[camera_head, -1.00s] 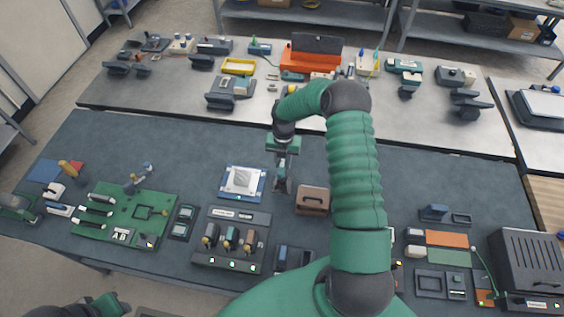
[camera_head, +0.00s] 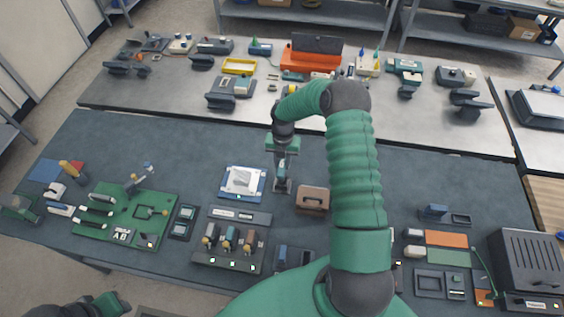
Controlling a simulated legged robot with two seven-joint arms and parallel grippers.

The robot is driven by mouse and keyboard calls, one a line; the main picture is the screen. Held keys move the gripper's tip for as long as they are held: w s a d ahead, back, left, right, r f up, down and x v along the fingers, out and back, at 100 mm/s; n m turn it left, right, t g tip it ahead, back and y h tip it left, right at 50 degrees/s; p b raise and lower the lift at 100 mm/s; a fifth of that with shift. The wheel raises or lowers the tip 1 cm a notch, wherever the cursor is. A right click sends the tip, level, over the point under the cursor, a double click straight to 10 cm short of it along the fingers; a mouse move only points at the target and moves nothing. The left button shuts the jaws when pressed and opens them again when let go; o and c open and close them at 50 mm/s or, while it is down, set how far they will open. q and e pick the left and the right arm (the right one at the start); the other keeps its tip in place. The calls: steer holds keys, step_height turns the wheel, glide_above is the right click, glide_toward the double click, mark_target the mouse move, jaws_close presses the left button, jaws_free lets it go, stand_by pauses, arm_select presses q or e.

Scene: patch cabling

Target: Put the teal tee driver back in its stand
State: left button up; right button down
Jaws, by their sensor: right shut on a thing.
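My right gripper (camera_head: 282,188) hangs over the middle of the near table, between the blue-framed plate and the brown box. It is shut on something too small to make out. A dark stand (camera_head: 212,262) with several upright handles is on the front part of the table, below and left of this gripper. One middle handle (camera_head: 230,238) looks teal; I cannot tell whether it is the tee driver. My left gripper (camera_head: 113,304) is at the bottom left edge, off the table; its fingers are unclear.
The blue-framed plate (camera_head: 243,183) is left of the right gripper, and the brown box (camera_head: 312,200) is right of it. A green circuit board (camera_head: 158,205) lies at the left. A dark vented box (camera_head: 528,262) stands at the right. The table's back strip is mostly clear.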

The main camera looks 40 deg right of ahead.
steer(key=shift+f+b, duration=1.35)
steer(key=shift+f, duration=0.6)
stand_by(0.5)
steer(key=c, duration=1.1)
jaws_free()
steer(key=r+b, duration=0.1)
steer(key=r, duration=0.4)
steer(key=r+b, duration=0.1)
steer(key=r, duration=0.5)
steer(key=r+b, duration=0.1)
steer(key=r, duration=0.4)
steer(key=shift+w+d+r+b, duration=0.25)
steer(key=shift+d+r+b, duration=0.1)
steer(key=shift+r, duration=0.05)
